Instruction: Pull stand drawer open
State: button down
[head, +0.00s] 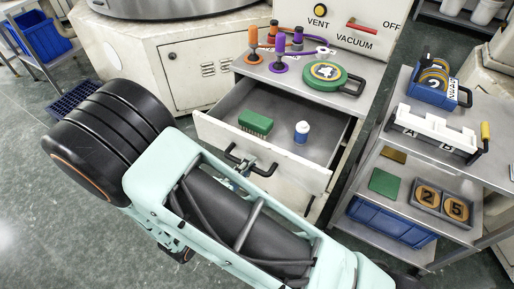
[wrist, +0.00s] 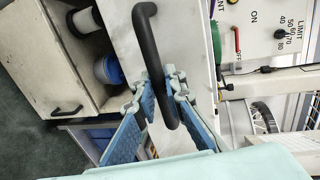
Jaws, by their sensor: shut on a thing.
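The stand drawer (head: 212,133) is pulled well out of the stand, and its inside shows. A green brush (head: 255,123) and a white bottle with a blue cap (head: 301,132) are in it. The black bar handle (head: 262,173) runs across the drawer front, and it also shows in the wrist view (wrist: 147,40).
The stand top (head: 288,80) holds orange and purple knobbed pieces and a green round tool (head: 327,72). A steel cart (head: 374,160) with trays and a blue bin stands close on the right. A white machine base (head: 150,45) is behind left.

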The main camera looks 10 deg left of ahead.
jog(key=shift+v, duration=0.9)
jog(key=shift+f, duration=0.15)
jog(key=c, duration=2)
grip_release()
jog(key=v, duration=1.2)
